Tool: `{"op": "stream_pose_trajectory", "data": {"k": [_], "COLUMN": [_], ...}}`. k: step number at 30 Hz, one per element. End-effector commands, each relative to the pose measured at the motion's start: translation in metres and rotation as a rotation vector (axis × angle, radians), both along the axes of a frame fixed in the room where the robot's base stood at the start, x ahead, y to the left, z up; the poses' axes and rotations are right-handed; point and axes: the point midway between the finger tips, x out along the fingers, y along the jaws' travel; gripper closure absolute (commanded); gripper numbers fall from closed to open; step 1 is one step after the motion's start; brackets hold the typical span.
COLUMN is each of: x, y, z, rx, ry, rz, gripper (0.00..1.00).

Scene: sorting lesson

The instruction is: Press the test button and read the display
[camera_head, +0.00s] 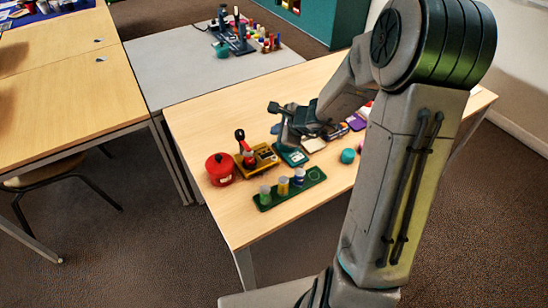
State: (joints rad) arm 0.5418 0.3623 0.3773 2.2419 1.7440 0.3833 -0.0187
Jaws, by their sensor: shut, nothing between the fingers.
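A small teal device (295,158) with a pale panel lies flat on the wooden table. It may be the one with the test button and display, but both are too small to make out. My gripper (286,140) is shut and empty, pointing down just over the far edge of the teal device. It hides part of that edge. I cannot tell whether the fingertips touch it.
A yellow base with a red-and-black lever (258,160) and a red pot (220,169) stand to the left. A green rack (290,189) with several small cylinders is in front. A teal round piece (347,156) lies to the right. The table's front-left area is clear.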

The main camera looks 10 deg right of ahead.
Motion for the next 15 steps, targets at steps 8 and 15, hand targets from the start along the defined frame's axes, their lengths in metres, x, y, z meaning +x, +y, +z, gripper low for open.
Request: {"op": "stream_pose_trajectory", "data": {"k": [8,15], "x": [0.000,-0.001], "y": [0.000,0.000], "z": [-0.009,-0.038], "rx": [-0.001,0.000], "ry": [0.001,0.002], "rz": [0.001,0.001], "gripper": [1.00,1.00]}}
